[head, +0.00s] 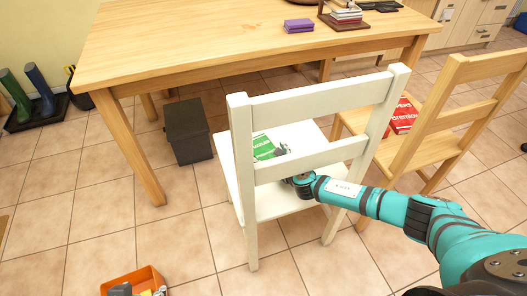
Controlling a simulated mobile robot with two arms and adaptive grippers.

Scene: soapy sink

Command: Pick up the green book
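The green book (263,147) lies on the seat of the white chair (237,172), seen between the slats of the chair's back. Its cover has white lettering. My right gripper (283,151) is at the book's right end, and my teal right arm comes in from the lower right. A slat of the chair's back hides part of the gripper and the seat. I cannot tell whether its fingers are open or touch the book. My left gripper is not in view.
A wooden table (190,52) stands behind the white chair, with a purple item (298,26) on top. A wooden chair with a red book (403,116) is at the right. A dark bin (187,131) and an orange box (137,281) stand on the tiled floor.

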